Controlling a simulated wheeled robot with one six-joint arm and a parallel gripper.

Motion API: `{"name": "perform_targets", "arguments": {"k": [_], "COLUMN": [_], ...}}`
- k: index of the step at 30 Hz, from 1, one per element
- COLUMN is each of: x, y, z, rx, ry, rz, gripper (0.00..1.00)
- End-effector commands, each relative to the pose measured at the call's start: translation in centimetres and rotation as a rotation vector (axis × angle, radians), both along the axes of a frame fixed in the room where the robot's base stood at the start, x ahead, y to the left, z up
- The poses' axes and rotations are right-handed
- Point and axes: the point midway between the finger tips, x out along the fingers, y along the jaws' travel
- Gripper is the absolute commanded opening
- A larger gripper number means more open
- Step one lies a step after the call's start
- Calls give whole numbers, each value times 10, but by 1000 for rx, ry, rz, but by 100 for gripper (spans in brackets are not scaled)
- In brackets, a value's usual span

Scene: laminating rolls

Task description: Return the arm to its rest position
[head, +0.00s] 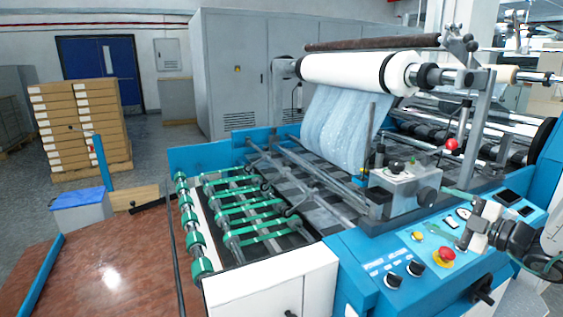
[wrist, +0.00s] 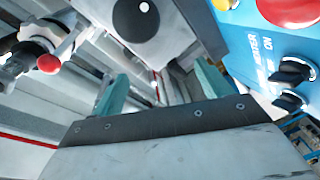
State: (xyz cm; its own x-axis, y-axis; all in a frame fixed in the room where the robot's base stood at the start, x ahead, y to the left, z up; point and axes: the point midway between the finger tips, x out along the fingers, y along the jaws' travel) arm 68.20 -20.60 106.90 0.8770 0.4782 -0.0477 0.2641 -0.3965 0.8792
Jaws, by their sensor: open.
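My gripper (head: 456,217) is at the right in the head view, above the blue control panel (head: 385,248) of the laminating machine. Its two teal fingers are spread apart with nothing between them. In the wrist view the open fingers of my gripper (wrist: 162,88) stand at the middle, with a black round knob (wrist: 143,18) beyond them. The red emergency button (head: 444,257) sits on the panel just below and left of my gripper. It also shows large at the top right of the wrist view (wrist: 290,10). Part of the panel is hidden by my arm.
A white laminating roll (head: 350,72) with hanging film (head: 338,128) is mounted above the machine. A grey box with knobs (head: 402,190) stands left of my gripper. A red-knobbed lever (head: 451,144) rises behind it. Stacked cartons (head: 80,125) stand far left.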

Motion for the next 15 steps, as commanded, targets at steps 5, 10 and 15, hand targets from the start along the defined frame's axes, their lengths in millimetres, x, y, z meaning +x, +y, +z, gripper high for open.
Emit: {"name": "perform_targets", "arguments": {"k": [5,10,15], "x": [-36,-103,-174], "y": [117,195,225], "z": [26,29,22], "rx": [-619,-1184,-1592], "ry": [-283,-751,-1384], "rz": [460,960,1465], "gripper": [77,77,77]}}
